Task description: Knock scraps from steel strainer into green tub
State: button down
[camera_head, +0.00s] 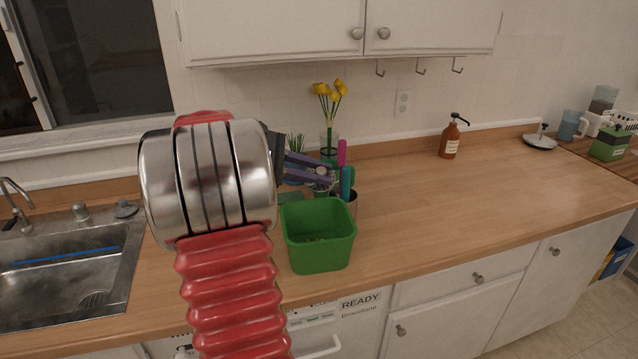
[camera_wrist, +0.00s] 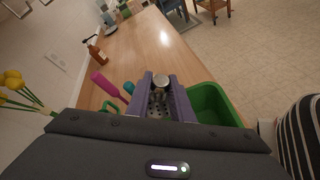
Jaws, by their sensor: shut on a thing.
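The green tub (camera_head: 320,240) stands on the wooden counter near its front edge, open at the top. Some small dark marks show inside, too small to make out. My gripper (camera_head: 322,169) is above and behind the tub's back edge. Its purple fingers (camera_wrist: 162,82) are shut on the steel strainer (camera_wrist: 159,108), a small perforated metal piece between them. In the head view the strainer (camera_head: 322,185) shows only in part below the fingers. In the wrist view the tub (camera_wrist: 208,102) lies just right of the fingers. Whether scraps are in the strainer, I cannot tell.
A holder with pink and teal-handled utensils (camera_head: 346,183) stands right behind the tub. A vase of yellow flowers (camera_head: 330,120) is near the wall. A brown pump bottle (camera_head: 450,138) stands farther right. The sink (camera_head: 70,275) is at left. The counter's right half is mostly clear.

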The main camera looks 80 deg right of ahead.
aim_at(315, 189)
jog(key=shift+w+r+n+y, duration=0.25)
jog(key=shift+r+n+y, duration=0.05)
jog(key=shift+r+n, duration=0.35)
jog(key=shift+w+a+r+n, duration=0.15)
jog(key=shift+a+r+n, duration=0.25)
jog(key=shift+r+n, duration=0.35)
jog(key=shift+a+n, duration=0.25)
jog(key=shift+n, duration=0.35)
jog(key=shift+a+n, duration=0.25)
jog(key=shift+n, duration=0.75)
jog(key=shift+d+g, duration=0.1)
jog(key=shift+g, duration=0.2)
